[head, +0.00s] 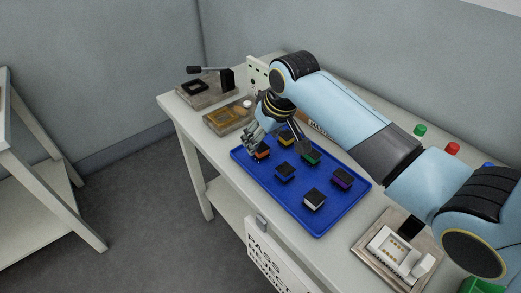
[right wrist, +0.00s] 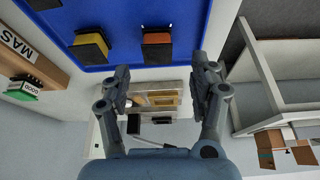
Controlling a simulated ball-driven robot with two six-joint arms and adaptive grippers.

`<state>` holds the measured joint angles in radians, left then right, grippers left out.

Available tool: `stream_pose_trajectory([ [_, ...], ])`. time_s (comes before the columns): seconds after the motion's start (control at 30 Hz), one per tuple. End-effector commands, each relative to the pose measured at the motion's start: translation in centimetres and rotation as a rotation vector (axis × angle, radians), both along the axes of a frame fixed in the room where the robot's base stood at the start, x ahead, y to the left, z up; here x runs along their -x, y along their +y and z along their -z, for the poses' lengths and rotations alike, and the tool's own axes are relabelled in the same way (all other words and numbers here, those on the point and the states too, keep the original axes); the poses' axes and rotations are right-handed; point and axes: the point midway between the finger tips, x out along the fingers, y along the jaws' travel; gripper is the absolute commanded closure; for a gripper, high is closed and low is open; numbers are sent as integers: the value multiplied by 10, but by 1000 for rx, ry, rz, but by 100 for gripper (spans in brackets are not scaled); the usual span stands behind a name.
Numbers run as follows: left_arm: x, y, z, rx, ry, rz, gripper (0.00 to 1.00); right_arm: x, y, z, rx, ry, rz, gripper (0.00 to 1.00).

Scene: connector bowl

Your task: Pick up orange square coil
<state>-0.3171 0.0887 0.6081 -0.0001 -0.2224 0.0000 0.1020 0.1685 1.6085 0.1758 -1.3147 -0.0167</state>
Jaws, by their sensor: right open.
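The orange square coil (head: 262,153) is a small black-topped block with an orange side, near the far left corner of the blue tray (head: 319,229). In the right wrist view, the orange coil (right wrist: 157,39) lies just beyond the fingertips, roughly midway between them. My right gripper (head: 254,140) is over that tray corner, close to the coil and partly covering it. In the wrist view my right gripper (right wrist: 160,68) has its fingers spread with nothing between them. My left gripper is not in view.
A yellow block (head: 285,138) and a green block (head: 311,158) sit near the orange one. Dark-topped white (head: 313,200) and purple (head: 342,178) blocks and a dark block (head: 284,173) are also on the tray. A fixture with a yellow plate (head: 228,119) stands beyond the tray.

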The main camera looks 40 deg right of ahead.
Motion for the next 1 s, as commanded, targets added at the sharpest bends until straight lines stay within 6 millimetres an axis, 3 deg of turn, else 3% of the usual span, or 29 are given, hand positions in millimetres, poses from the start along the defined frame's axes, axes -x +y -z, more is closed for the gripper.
stream_pose_trajectory([
  [0.27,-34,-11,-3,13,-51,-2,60,-13,-3,38,0,2,1,38],
  [0.57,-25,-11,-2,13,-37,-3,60,-15,-3,42,0,1,0,40],
  [1.0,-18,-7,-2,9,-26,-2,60,-15,-3,42,0,1,0,97],
])
